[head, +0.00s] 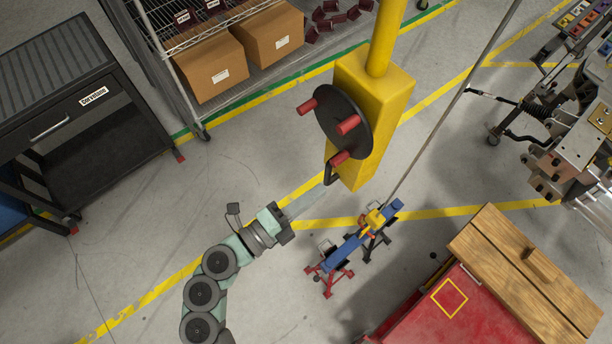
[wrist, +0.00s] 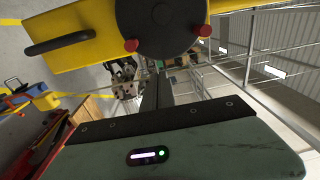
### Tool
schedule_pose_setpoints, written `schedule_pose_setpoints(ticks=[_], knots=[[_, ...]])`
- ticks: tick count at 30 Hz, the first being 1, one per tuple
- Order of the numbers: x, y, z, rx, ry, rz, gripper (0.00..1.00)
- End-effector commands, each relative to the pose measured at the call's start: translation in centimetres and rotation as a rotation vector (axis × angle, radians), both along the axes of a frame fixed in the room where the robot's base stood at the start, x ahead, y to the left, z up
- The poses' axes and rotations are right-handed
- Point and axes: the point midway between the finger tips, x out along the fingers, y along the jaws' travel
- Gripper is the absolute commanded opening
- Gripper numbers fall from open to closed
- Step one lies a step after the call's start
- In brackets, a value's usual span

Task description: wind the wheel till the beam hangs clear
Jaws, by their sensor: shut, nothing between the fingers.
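The wheel (head: 352,108) is a dark disc with three red knobs on a yellow box; it also shows at the top of the wrist view (wrist: 163,22). My gripper (head: 322,188) is shut and empty, just below the box and apart from the knobs. In the wrist view its dark fingers (wrist: 157,88) point toward the area below the wheel. The blue beam (head: 345,251) with a yellow middle piece (head: 375,219) is at red stands (head: 329,280). A thin cable (head: 440,125) runs down to it. I cannot tell whether the beam touches the stands.
A black handle (head: 329,173) sticks out at the box's lower end, close to my gripper. A yellow post (head: 386,35) rises from the box. A red cart (head: 425,312) with a wooden top is at lower right. A shelf with cardboard boxes (head: 210,68) stands behind.

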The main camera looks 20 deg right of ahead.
Motion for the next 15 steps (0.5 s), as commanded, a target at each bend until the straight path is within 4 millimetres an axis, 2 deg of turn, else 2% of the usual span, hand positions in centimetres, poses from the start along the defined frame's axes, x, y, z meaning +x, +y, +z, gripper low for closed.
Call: schedule_pose_setpoints(ticks=[1,3,7,15], knots=[[0.2,0.3,0.6,0.030,0.000,0.008,0.00],[0.4,0.5,0.4,0.053,0.000,0.016,0.00],[0.9,-0.3,0.1,0.061,0.000,0.018,0.00],[2.8,-5.4,0.2,0.055,0.000,0.014,0.00]])
